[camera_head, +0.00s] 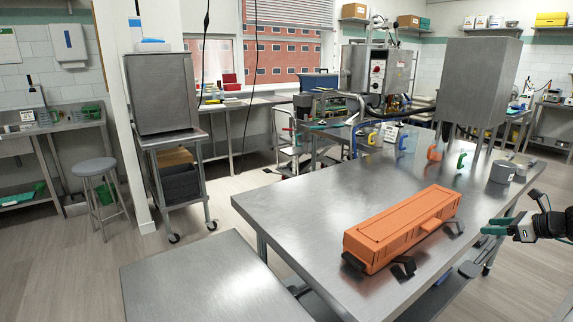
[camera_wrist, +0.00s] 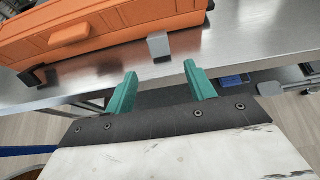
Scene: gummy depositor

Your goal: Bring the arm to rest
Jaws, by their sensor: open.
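My gripper (camera_head: 497,228) is at the right edge of the head view, beside the steel table's right edge. Its green fingers are apart with nothing between them. In the wrist view, my gripper (camera_wrist: 158,88) points toward the table edge and shows open and empty. A long orange case (camera_head: 402,226) with dark feet lies on the steel table (camera_head: 300,205), to the left of my gripper and apart from it. The case also shows at the top of the wrist view (camera_wrist: 95,30), with a grey block (camera_wrist: 158,45) at its near side.
A second steel table (camera_head: 200,275) is at the front left. A grey stool (camera_head: 95,168) and a wheeled cart (camera_head: 180,185) stand at the left. Floor shows between them.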

